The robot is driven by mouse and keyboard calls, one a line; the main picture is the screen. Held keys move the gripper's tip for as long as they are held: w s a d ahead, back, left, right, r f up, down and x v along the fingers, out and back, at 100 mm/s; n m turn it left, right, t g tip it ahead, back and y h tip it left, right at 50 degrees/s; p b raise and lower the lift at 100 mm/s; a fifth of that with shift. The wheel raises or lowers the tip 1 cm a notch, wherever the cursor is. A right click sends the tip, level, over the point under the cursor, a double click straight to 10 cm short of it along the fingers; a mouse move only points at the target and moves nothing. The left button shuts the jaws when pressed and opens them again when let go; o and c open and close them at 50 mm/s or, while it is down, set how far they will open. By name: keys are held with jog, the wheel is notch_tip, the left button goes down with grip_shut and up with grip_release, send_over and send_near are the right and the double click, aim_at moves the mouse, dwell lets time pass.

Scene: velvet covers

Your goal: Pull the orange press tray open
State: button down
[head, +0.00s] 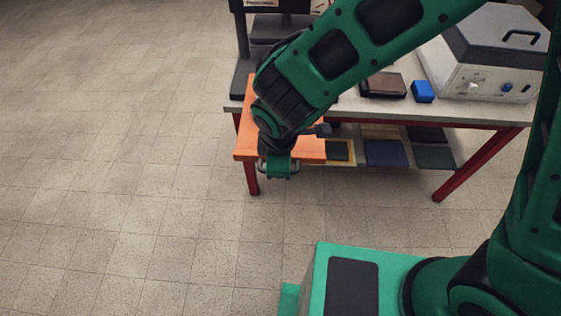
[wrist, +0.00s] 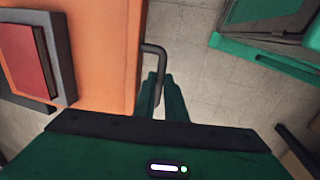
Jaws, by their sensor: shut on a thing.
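The orange press tray (head: 310,149) juts out from the front of the bench below the press, partly hidden by my arm. In the wrist view the orange tray (wrist: 105,50) fills the upper left, with a grey metal bar handle (wrist: 153,47) on its front edge. My gripper (head: 277,170) is at the tray's front edge, and its green fingers (wrist: 160,95) are shut on the handle. A dark red book-like block (wrist: 24,62) in a grey frame lies on the tray in the wrist view.
The bench (head: 455,108) has red legs and carries a brown block (head: 383,85), a blue block (head: 422,91) and a grey-lidded white box (head: 487,72). A lower shelf holds several coloured pieces. The tiled floor (head: 120,190) in front and left is clear.

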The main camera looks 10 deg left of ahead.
jog(key=c, duration=1.8)
grip_release()
jog(key=shift+r, duration=0.1)
jog(key=r, duration=0.3)
jog(key=s+r, duration=0.1)
jog(key=r, duration=0.3)
jog(key=s+r, duration=0.1)
jog(key=r, duration=0.2)
jog(key=shift+d+r, duration=0.15)
jog(key=shift+r, duration=0.05)
jog(key=w+d+r+m+h, duration=0.1)
jog(key=w+d+r+m, duration=0.2)
jog(key=d, duration=0.6)
jog(key=w+d+m, duration=0.2)
jog(key=d+m, duration=0.2)
jog(key=d, duration=0.5)
jog(key=w+d+r+m+h, duration=0.1)
jog(key=w+d+r+m, duration=0.2)
jog(key=d, duration=0.6)
jog(key=s+d+m, duration=0.5)
jog(key=d, duration=0.2)
jog(key=s+d+m+g+y, duration=0.1)
jog(key=s+d+m, duration=0.4)
jog(key=d, duration=0.2)
jog(key=s+d+r+m+g+y, duration=0.1)
jog(key=s+d+m, duration=0.4)
jog(key=d, duration=0.2)
jog(key=shift+s+m, duration=0.3)
jog(key=shift+m, duration=0.1)
